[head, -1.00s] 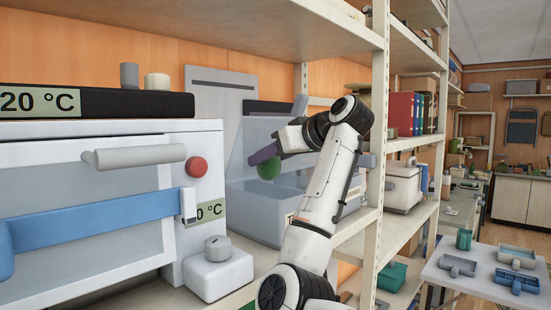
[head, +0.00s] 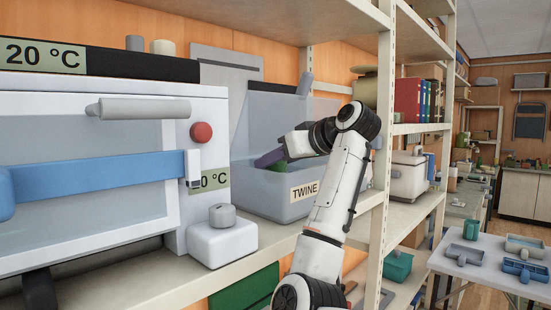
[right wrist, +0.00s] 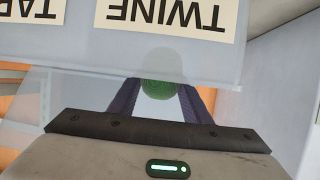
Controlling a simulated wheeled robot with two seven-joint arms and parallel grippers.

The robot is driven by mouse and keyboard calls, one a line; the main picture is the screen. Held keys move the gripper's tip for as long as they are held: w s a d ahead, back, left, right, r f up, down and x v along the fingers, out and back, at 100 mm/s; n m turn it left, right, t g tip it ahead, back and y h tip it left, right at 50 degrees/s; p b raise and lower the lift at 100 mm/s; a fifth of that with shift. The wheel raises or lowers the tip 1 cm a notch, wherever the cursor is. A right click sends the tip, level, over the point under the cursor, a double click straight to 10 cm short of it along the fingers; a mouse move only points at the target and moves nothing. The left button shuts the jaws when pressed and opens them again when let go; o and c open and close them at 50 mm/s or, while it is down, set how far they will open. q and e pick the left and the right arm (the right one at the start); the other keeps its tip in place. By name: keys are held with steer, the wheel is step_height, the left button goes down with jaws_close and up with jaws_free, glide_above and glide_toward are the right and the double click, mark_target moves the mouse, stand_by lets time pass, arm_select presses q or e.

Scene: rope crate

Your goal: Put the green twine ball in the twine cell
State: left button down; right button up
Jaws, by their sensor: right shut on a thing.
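The green twine ball (right wrist: 160,88) is held between the two purple fingers of my right gripper (right wrist: 158,100) in the right wrist view. Its upper part looks pale there, overlapped by the translucent crate wall. In the head view my right gripper (head: 270,158) reaches in at the translucent crate (head: 255,195), and the ball is hard to make out. The TWINE label (head: 304,191) is on the crate's front; it also shows upside down in the wrist view (right wrist: 166,14). I cannot tell the ball's exact height against the cell walls. My left gripper is not in view.
A white appliance (head: 205,150) with a blue bar stands close on the left. A small white box with a grey knob (head: 222,238) sits before the crate. A shelf post (head: 383,150) rises right of my arm. Another label (right wrist: 25,12) shows beside TWINE in the wrist view.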

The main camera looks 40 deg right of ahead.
steer(key=shift+f, duration=0.5)
steer(key=shift+f+b, duration=0.45)
steer(key=shift+f, duration=0.05)
stand_by(0.3)
steer(key=o, duration=1.3)
steer(key=shift+o, duration=0.2)
steer(key=shift+a+f, duration=0.1)
